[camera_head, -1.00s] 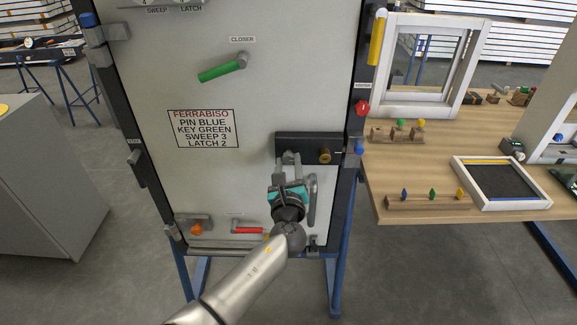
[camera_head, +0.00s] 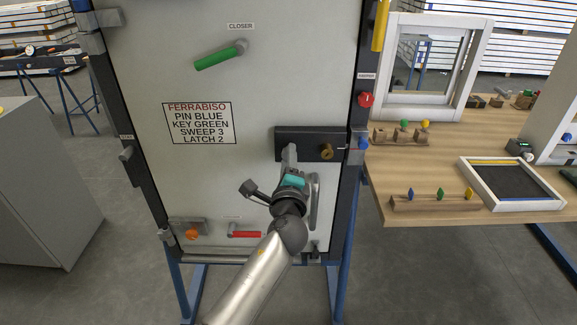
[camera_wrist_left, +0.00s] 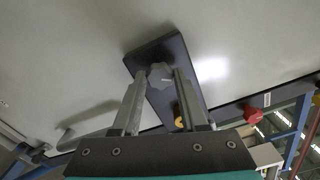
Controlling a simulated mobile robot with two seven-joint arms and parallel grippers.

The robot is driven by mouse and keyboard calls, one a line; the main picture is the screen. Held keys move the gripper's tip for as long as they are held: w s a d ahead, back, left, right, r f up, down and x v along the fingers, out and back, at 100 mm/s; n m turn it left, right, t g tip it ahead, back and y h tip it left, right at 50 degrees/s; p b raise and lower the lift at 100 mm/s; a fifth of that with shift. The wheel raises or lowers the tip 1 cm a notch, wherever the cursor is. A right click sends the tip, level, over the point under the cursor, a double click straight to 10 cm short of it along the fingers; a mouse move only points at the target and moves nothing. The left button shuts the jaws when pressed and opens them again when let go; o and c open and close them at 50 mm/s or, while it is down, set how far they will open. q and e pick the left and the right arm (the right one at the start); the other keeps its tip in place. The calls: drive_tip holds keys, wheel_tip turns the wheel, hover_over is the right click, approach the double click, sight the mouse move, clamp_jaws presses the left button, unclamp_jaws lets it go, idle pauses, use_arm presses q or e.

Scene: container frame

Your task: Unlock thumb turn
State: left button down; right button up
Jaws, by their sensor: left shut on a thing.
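My left gripper (camera_head: 290,153) is at the dark lock plate (camera_head: 308,132) on the pale door, with its fingers nearly one behind the other in the head view. In the left wrist view, its fingertips (camera_wrist_left: 160,79) lie on both sides of the grey thumb turn (camera_wrist_left: 160,72), and it is shut on it. The fingers hide the thumb turn in the head view. A brass key cylinder (camera_head: 326,151) sits on the plate to the right of the gripper; it also shows in the left wrist view (camera_wrist_left: 179,121). My right gripper is out of view.
A vertical grey pull handle (camera_head: 315,200) stands close to the right of my gripper. A red lever (camera_head: 246,234) and an orange knob (camera_head: 192,234) are low on the door. A green closer lever (camera_head: 219,56) is higher up. A wooden workbench (camera_head: 400,180) stands right of the door.

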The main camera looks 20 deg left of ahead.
use_arm(q)
drive_tip(key=n+b, duration=0.2)
drive_tip(key=n, duration=0.4)
drive_tip(key=shift+b, duration=0.35)
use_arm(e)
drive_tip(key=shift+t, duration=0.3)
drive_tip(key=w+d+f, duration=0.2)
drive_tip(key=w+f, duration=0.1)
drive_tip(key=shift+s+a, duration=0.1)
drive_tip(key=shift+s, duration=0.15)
use_arm(q)
drive_tip(key=shift+c, duration=2.2)
unclamp_jaws()
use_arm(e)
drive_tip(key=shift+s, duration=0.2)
